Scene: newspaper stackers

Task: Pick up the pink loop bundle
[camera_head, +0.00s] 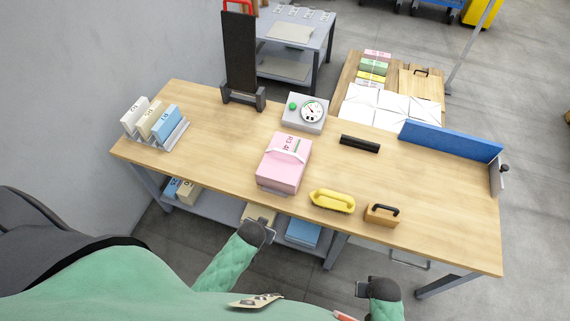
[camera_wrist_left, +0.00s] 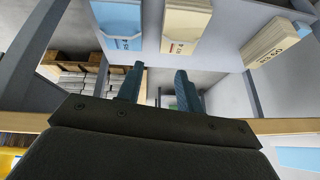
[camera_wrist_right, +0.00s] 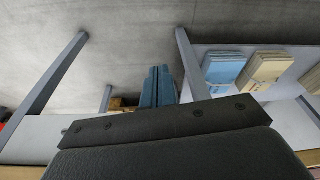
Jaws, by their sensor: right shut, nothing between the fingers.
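The pink loop bundle (camera_head: 284,162) lies on the wooden table near its front edge, with a white loop strap over its top and a dark printed label. My left gripper (camera_head: 270,232) is in front of the table edge, below and left of the bundle, apart from it. In the left wrist view its two fingers (camera_wrist_left: 158,88) stand apart with nothing between them. My right gripper (camera_head: 360,290) is low at the right, in front of the table and away from the bundle. In the right wrist view its fingers (camera_wrist_right: 157,87) are together and empty.
On the table (camera_head: 225,150) stand a rack of bundles (camera_head: 158,122), a dial scale (camera_head: 305,112), a black bar (camera_head: 360,144), a yellow tool (camera_head: 332,201) and a wooden block with a black handle (camera_head: 382,215). A lower shelf (camera_head: 215,205) holds more bundles.

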